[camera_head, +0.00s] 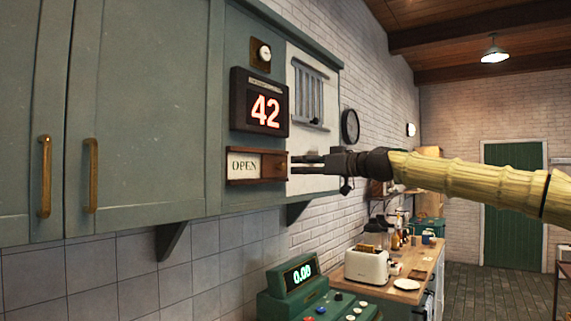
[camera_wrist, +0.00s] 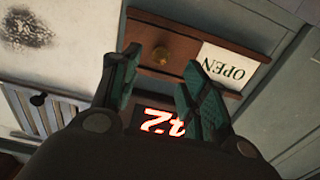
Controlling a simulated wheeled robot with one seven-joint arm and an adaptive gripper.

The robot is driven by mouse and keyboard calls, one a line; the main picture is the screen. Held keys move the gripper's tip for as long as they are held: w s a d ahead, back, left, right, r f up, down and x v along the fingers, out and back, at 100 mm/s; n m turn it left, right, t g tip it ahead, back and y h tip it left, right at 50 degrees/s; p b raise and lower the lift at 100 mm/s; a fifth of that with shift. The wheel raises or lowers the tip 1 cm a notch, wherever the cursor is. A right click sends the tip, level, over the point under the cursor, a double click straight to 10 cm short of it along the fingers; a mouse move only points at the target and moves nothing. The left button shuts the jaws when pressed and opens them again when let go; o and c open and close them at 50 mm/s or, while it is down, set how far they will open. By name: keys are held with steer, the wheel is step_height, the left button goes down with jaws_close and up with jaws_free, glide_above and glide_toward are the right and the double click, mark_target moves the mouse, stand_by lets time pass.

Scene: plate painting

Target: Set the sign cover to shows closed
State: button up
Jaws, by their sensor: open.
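The sign (camera_head: 243,166) is a wooden frame on the green cabinet wall, with a white panel reading OPEN at its left. My gripper (camera_head: 300,164) is open, just right of the cover's knob in the head view. In the wrist view its two green-padded fingers (camera_wrist: 160,85) are spread either side of the knob's line, not closed on it.
A red display reading 42 (camera_head: 265,110) is mounted just above the sign. A barred panel (camera_head: 311,95) is up to the right. A green register (camera_head: 300,292) and a toaster (camera_head: 367,266) stand below. Cabinet doors with brass handles (camera_head: 91,175) are at left.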

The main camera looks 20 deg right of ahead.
mark_target(284, 165)
steer(key=shift+p+x, duration=1.2)
steer(key=shift+x, duration=2)
jaws_close()
